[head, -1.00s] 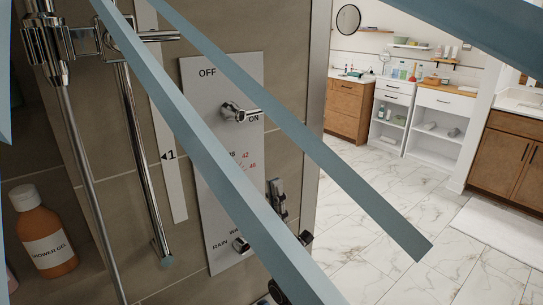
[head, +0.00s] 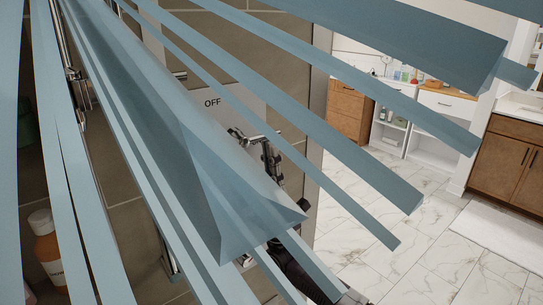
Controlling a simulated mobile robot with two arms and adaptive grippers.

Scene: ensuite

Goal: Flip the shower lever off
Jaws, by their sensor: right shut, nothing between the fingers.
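The shower control panel (head: 229,94) is a light grey plate on the tiled wall, with "OFF" printed near its top. Its chrome lever (head: 239,136) sticks out below that word; its exact angle is hard to read. My right gripper (head: 268,150) is shut and empty, close to the right of the lever. I cannot tell whether they touch. My right arm comes up from the bottom of the picture. Blue-grey strips cover most of the panel, its lower knobs and the "ON" mark. My left gripper is not in view.
The blue-grey strips (head: 190,130) fan across the view in front of the wall. Wooden cabinets (head: 508,165) and white shelves stand beyond, with open marble floor (head: 420,245) at right.

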